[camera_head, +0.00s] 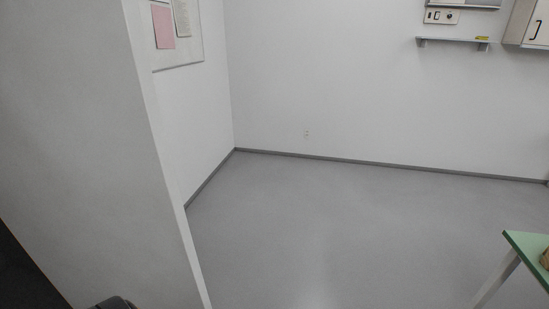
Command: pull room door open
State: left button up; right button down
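A large plain grey upright panel (85,130) fills the left side of the head view, with a paler narrow edge down its right side. I cannot tell whether it is the room door or a wall end; no handle or hinge shows on it. A dark surface (22,278) shows at the lower left corner, and I cannot tell what it is. A small black rounded part at the bottom edge looks like a piece of my own body. No gripper fingers show.
Beyond the panel is open grey floor (320,220) with white walls. A green-topped table (520,245) stands at the lower right. A wall shelf (455,41) and a cabinet (528,25) hang at the upper right. A notice board (190,50) hangs on the left wall.

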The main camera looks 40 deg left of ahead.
aim_at(89, 190)
jog(key=i+l+u, duration=0.15)
jog(key=i+u, duration=0.35)
jog(key=i+l+u, duration=0.3)
jog(key=u, duration=0.15)
jog(key=i+u, duration=0.15)
jog(key=u, duration=0.3)
jog(key=i+l+u, duration=0.1)
jog(key=u, duration=0.35)
jog(key=i+l+u, duration=0.15)
jog(key=u, duration=0.35)
jog(key=i+l+u, duration=0.15)
jog(key=u, duration=0.3)
jog(key=l+u, duration=0.25)
jog(key=u, duration=0.2)
jog(key=i+l+u, duration=0.1)
jog(key=l+u, duration=0.15)
jog(key=u, duration=0.2)
jog(key=l+u, duration=0.25)
jog(key=u, duration=0.2)
